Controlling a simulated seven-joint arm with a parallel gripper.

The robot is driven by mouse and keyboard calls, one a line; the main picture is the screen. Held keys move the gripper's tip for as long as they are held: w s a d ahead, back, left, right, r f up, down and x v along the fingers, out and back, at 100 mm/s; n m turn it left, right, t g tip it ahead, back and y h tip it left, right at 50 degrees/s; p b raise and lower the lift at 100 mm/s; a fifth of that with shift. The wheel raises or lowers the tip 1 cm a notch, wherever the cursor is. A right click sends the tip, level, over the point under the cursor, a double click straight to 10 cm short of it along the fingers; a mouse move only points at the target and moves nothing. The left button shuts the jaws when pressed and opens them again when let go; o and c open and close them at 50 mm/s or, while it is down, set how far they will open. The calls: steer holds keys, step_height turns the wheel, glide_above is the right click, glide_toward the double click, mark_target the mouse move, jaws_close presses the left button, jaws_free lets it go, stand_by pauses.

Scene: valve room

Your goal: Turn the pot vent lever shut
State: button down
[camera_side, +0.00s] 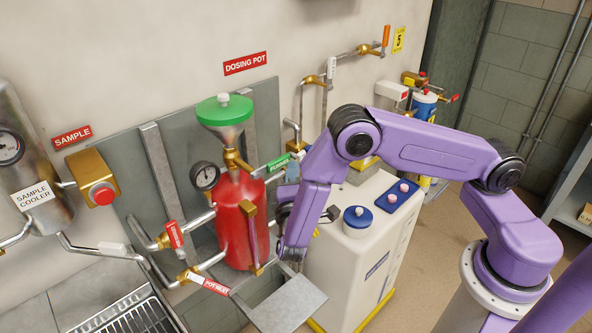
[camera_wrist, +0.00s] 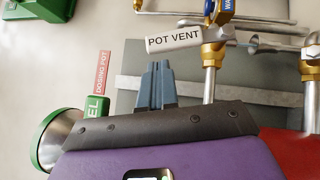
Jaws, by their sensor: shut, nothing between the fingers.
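The pot vent lever (camera_wrist: 173,40) is a white handle with black lettering in the wrist view. It sticks out to the left from a brass valve (camera_wrist: 213,50) and lies across the line of the steel pipe below that valve. My gripper (camera_wrist: 157,68) shows its blue-grey fingers together, with nothing between them. In the picture the fingertips are just below the lever's left part; whether they touch it I cannot tell. In the side view my arm hides most of the place around this lever, and the fingertips are not clear.
The red dosing pot (camera_side: 241,225) with its green funnel (camera_side: 224,110) stands left of my arm. A green funnel lever (camera_side: 278,163) is close to my forearm. A white cabinet (camera_side: 355,250) stands to the right. The pot inlet lever (camera_side: 208,283) is low at left.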

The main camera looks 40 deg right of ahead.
steer(key=shift+d+r, duration=0.15)
steer(key=shift+d, duration=0.4)
steer(key=shift+d+r+m+g+y, duration=0.3)
steer(key=shift+d+r+m+g, duration=0.2)
steer(key=shift+m+g, duration=0.15)
steer(key=shift+d+r+m+g+y, duration=0.15)
steer(key=shift+d+m+g+y, duration=0.15)
steer(key=shift+d+m, duration=0.3)
